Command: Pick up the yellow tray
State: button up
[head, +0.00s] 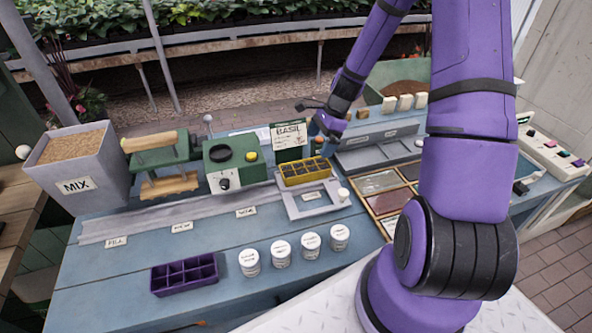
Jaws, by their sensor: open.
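The yellow tray (305,181), with several small compartments, sits toward the back middle of the blue bench, at the back part of a light grey frame (333,207). My gripper (322,152) points down just above and behind the tray's right end, close to it. My gripper is open. Its fingertips are small and partly hidden in this view, so I cannot tell whether they touch the tray. Nothing shows held between them.
A green machine (222,180) stands left of the tray, and a BASIL sign (289,139) stands behind it. Several white jars (281,254) and a purple tray (184,276) are in front. A sectioned wooden box (377,183) is to the right.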

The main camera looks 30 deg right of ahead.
aim_at(306, 166)
jog(key=shift+w+a+f, duration=0.15)
jog(key=shift+a+f, duration=0.05)
jog(key=shift+f, duration=0.4)
jog(key=shift+x, duration=5.05)
jog(key=shift+w, duration=0.1)
jog(key=shift+c, duration=0.2)
jog(key=c, duration=1.1)
jog(key=shift+d+r, duration=0.1)
jog(key=shift+r, duration=0.1)
